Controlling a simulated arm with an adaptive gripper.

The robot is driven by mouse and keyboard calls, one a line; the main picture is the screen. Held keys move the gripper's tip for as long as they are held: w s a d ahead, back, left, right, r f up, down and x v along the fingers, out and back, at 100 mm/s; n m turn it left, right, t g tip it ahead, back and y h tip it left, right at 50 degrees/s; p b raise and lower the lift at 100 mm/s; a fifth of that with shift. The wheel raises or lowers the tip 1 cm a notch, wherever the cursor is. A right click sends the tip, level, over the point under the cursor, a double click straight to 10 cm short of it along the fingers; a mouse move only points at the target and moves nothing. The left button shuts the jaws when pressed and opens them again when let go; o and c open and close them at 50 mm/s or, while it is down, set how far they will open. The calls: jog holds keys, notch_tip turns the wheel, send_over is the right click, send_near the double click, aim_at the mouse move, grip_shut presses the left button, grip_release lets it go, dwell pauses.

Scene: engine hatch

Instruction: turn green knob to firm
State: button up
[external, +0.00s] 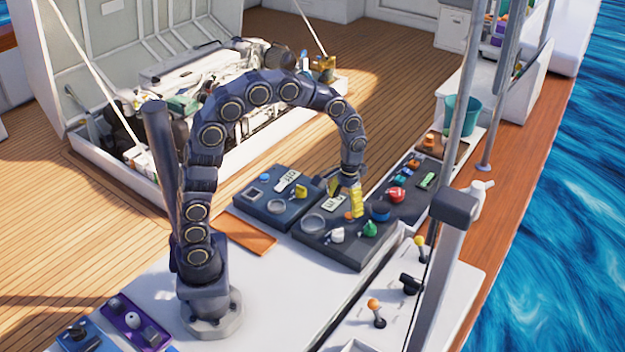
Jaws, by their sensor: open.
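The green knob (369,229) sits on the dark control panel on the white counter, near the panel's front right part. A small pale mark or pointer shows at its left side; the labels around it are too small to read. My gripper (347,204) hangs from the arched dark arm with its yellow fingers pointing down over the panel. It is open, just above and to the left of the green knob. It appears apart from the knob, though the exact height gap is hard to tell.
A white knob (337,235) stands left of the green one. A blue round part (380,213) and a red knob (397,194) are behind and right. A grey ring (313,223) lies left. A grey post (446,260) rises in front. Levers (376,312) stand on the front white panel.

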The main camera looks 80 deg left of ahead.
jog(key=shift+m, duration=0.4)
jog(key=shift+s+d+r, duration=0.35)
jog(key=shift+s, duration=0.25)
jog(key=shift+s+d+r, duration=0.3)
jog(key=shift+s, duration=0.35)
jog(key=shift+s+d+r, duration=0.35)
jog(key=shift+s, duration=0.25)
jog(key=s+d+r+m, duration=0.1)
jog(key=s+d+m, duration=0.1)
jog(key=s, duration=0.8)
jog(key=s+d+r+m+g, duration=0.1)
jog(key=s+d+m, duration=0.1)
jog(key=s, duration=0.7)
jog(key=shift+s+d+r, duration=0.4)
jog(key=shift+d, duration=0.3)
